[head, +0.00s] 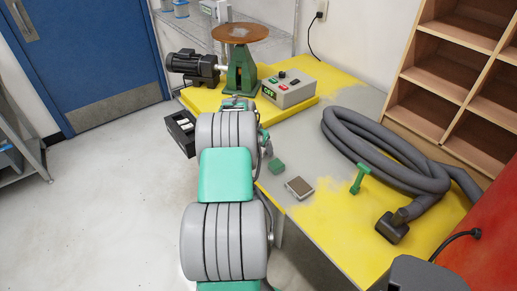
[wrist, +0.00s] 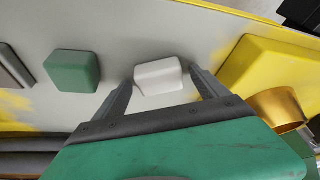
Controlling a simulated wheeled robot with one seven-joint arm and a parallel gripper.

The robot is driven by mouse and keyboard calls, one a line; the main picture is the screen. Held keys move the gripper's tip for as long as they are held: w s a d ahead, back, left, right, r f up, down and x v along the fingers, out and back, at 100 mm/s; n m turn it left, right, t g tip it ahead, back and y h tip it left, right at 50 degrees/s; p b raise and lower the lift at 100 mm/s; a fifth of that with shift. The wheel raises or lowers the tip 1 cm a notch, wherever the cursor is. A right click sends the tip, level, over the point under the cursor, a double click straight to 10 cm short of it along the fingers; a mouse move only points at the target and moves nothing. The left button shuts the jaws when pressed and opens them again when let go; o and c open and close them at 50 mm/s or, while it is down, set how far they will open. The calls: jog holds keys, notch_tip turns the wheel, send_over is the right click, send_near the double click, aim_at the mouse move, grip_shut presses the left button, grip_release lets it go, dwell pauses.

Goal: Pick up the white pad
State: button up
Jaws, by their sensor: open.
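The white pad (wrist: 158,80) is a small rounded block on the grey table top in the wrist view. My gripper (wrist: 162,76) is open, with one finger on each side of the white pad in that view. The pad shows between the fingertips; whether they touch it or are level with it I cannot tell. In the head view the white pad is not visible, and my arm covers much of the area around my gripper.
A green block (wrist: 72,72) lies left of the pad in the wrist view. A yellow raised base (wrist: 270,72) is on its right. In the head view, a control box (head: 289,91), a brown-topped block (head: 299,187) and a coiled grey hose (head: 370,145) share the table.

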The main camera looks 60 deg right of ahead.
jog(key=shift+c, duration=0.5)
jog(key=shift+r, duration=0.1)
jog(key=c, duration=1.5)
